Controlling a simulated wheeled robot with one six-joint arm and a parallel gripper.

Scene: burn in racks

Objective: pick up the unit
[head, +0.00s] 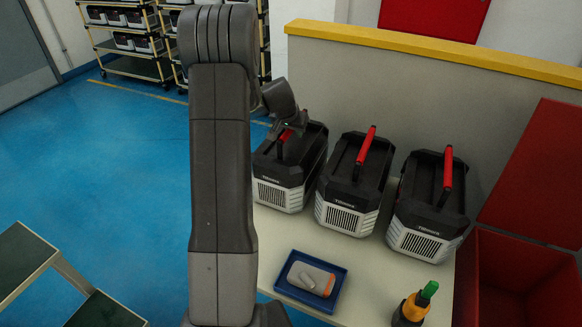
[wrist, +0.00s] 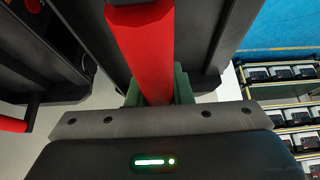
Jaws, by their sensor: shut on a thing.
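Three black and grey units with red top handles stand in a row on a pale table in the head view. They are the left unit (head: 283,190), the middle unit (head: 345,213) and the right unit (head: 422,236). My gripper (head: 284,128) is at the left unit's handle, and my arm partly hides that unit. In the wrist view my gripper (wrist: 158,100) is shut on the red handle (wrist: 147,48), with green finger pads on both sides of it. The left unit seems to rest on the table; its underside is hard to see.
A blue tray (head: 338,289) with a grey and orange object (head: 312,278) lies in front of the units. A red bin (head: 515,275) is at right. A yellow-topped partition (head: 440,47) stands behind. Racks (head: 128,40) stand far left across open blue floor.

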